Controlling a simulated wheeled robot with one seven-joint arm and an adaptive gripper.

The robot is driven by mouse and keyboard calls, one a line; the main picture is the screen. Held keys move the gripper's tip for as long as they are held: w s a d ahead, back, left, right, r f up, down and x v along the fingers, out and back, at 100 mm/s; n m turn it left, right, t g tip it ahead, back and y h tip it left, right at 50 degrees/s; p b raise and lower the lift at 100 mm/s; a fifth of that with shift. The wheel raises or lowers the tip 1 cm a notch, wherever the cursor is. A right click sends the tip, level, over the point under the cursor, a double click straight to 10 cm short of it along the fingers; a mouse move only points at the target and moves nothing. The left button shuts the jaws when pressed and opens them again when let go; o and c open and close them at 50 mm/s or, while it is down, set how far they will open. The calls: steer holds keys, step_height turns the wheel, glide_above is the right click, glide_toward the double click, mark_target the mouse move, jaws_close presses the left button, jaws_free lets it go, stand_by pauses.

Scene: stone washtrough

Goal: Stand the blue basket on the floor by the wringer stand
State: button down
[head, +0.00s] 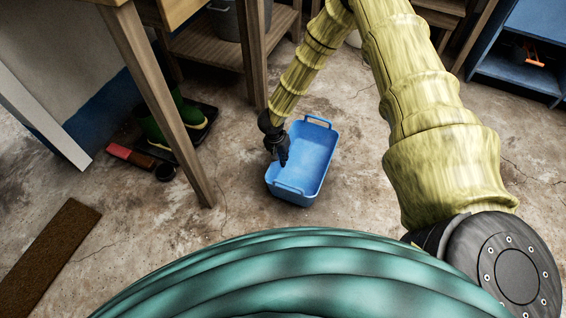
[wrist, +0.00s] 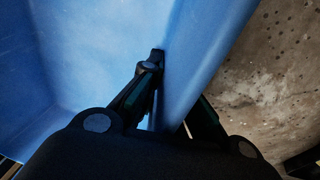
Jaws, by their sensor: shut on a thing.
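The blue basket (head: 312,150) is upright and empty in the head view, with a loop handle at each short end. It is at the floor or just above it; I cannot tell whether its base touches. My gripper (head: 280,150) reaches down to its left long side. In the wrist view my gripper (wrist: 158,95) is shut on the wall of the blue basket (wrist: 90,60), one finger inside and the other outside. The outer finger is partly hidden by the wall. I cannot tell for sure which piece of furniture is the wringer stand; a wooden-legged stand (head: 150,90) is left of the basket.
Green boots (head: 185,118) on a dark tray and a red brush (head: 130,155) lie behind the wooden leg at left. A brown mat (head: 48,255) lies at lower left. A grey bucket (head: 228,20) stands on a low shelf at the back. Floor right of the basket is clear.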

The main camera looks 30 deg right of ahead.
steer(key=shift+w+d+f, duration=0.1)
steer(key=shift+w+d, duration=0.2)
steer(key=shift+w+d+f+b, duration=0.1)
steer(key=shift+f+b, duration=0.25)
steer(key=shift+b, duration=0.2)
step_height(320, 180, down, 3)
steer(key=shift+r+b, duration=0.1)
steer(key=shift+b, duration=1)
steer(key=shift+r, duration=0.1)
steer(key=c, duration=1.6)
jaws_free()
steer(key=shift+c, duration=0.2)
step_height(320, 180, up, 12)
steer(key=a+p, duration=0.2)
steer(key=p, duration=0.4)
steer(key=shift+w, duration=0.2)
